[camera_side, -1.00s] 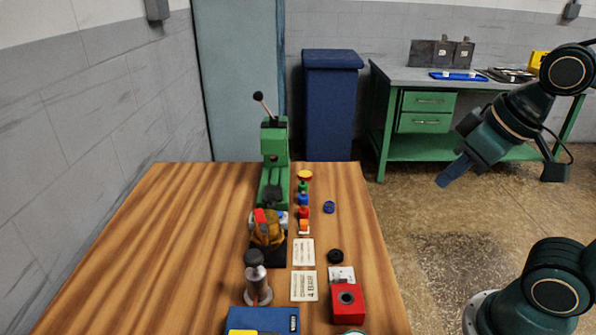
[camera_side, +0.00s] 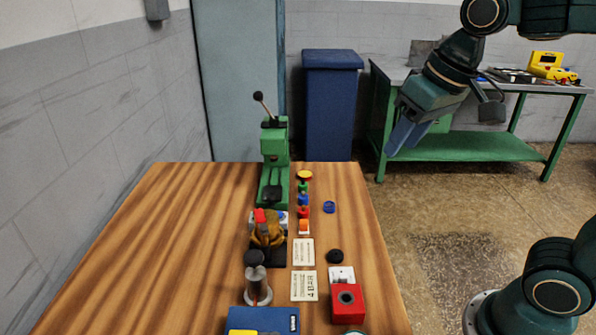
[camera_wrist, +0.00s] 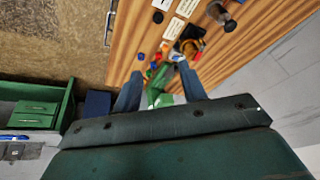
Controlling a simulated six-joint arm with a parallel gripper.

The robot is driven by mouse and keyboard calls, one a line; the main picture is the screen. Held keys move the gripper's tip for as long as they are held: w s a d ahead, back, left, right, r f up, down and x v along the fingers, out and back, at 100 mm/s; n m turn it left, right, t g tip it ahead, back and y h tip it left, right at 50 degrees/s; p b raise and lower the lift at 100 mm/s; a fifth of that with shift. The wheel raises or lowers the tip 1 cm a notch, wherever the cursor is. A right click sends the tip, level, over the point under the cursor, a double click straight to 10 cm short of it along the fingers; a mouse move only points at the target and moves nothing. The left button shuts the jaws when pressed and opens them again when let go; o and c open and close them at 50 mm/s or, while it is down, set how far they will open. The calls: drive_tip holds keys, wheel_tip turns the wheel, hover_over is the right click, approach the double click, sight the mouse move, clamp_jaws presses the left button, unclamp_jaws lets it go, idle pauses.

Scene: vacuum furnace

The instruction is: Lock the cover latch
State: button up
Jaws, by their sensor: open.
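My gripper (camera_side: 398,138) is open and empty, in the air to the right of the wooden table, fingers pointing down and left. In the wrist view its two blue fingers (camera_wrist: 160,76) are spread apart, with the table beyond them. A small brown-orange device with a red part (camera_side: 267,230) stands on a dark base near the table's middle; it also shows in the wrist view (camera_wrist: 191,46). A green press with a black-knobbed lever (camera_side: 274,150) stands behind it. I cannot make out a cover latch for certain at this size.
On the table (camera_side: 180,240) are a grey cylinder with a black top (camera_side: 258,283), a red box (camera_side: 348,305), a blue box (camera_side: 262,320), a row of coloured buttons (camera_side: 304,198) and printed cards (camera_side: 304,286). A blue bin (camera_side: 332,105) and green workbench (camera_side: 460,148) stand behind.

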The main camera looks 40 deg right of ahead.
drive_tip(key=w+a+m+g, duration=0.2)
drive_tip(key=w+a, duration=0.2)
drive_tip(key=w, duration=0.9)
drive_tip(key=m+g, duration=0.2)
hover_over(260, 214)
wheel_tip(260, 214, down, 8)
drive_tip(key=shift+a+f, duration=0.15)
drive_tip(key=shift+f, duration=0.1)
drive_tip(key=shift+f, duration=0.15)
wheel_tip(260, 214, down, 14)
drive_tip(key=shift+s+r, duration=0.1)
drive_tip(key=shift+r, duration=0.15)
clamp_jaws()
